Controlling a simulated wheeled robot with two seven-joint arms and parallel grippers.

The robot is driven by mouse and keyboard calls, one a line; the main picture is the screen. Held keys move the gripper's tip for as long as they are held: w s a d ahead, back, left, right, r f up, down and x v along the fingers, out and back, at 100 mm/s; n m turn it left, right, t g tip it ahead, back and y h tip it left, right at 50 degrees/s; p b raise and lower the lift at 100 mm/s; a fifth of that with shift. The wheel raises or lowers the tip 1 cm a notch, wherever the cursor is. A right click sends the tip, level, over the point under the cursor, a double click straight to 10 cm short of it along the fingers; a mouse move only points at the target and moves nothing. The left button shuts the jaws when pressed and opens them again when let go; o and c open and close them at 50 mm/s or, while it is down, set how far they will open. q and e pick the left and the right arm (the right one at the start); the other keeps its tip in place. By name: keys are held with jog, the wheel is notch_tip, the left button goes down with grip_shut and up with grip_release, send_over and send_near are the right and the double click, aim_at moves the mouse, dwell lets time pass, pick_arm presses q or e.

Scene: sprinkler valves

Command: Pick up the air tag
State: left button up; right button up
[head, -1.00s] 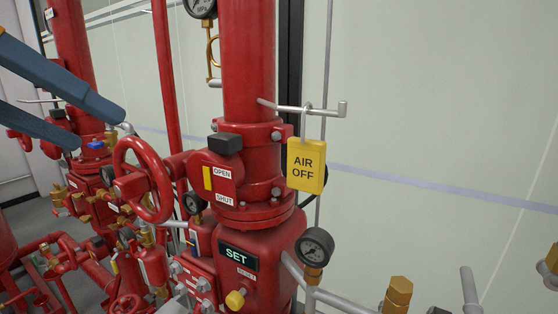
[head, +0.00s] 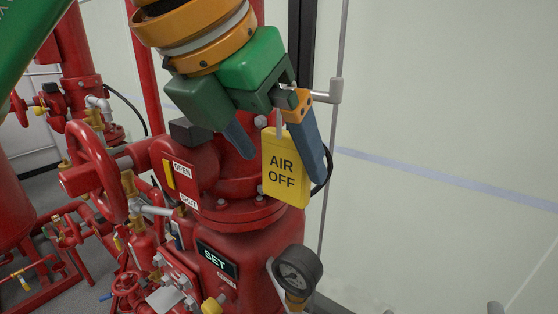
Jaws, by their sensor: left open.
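The yellow "AIR OFF" tag (head: 285,170) hangs in front of the red valve column, near the picture's middle. Its loop goes up toward the grey peg (head: 333,91); most of the peg is hidden behind my gripper. My left gripper (head: 277,170) comes down from above and is open. One blue-grey finger is to the left of the tag and the other is along its right edge. I cannot tell whether either finger touches the tag. My right gripper is not in view.
The red valve body with a SET label (head: 218,261) stands below the tag. A pressure gauge (head: 297,272) sticks out at lower right. A red handwheel (head: 92,172) and pipes crowd the left. The pale wall (head: 450,100) at right has free room before it.

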aim_at(290, 156)
pick_arm(q)
jog(key=shift+w+d+f, duration=0.45)
jog(key=shift+w, duration=0.2)
jog(key=shift+w+d+f, duration=0.45)
jog(key=shift+w, duration=0.15)
jog(key=shift+s+a+r, duration=0.1)
jog(key=shift+s+a, duration=0.1)
jog(key=shift+s, duration=0.2)
jog(key=c, duration=1.2)
jog(key=shift+w, duration=0.1)
jog(key=shift+c, duration=0.4)
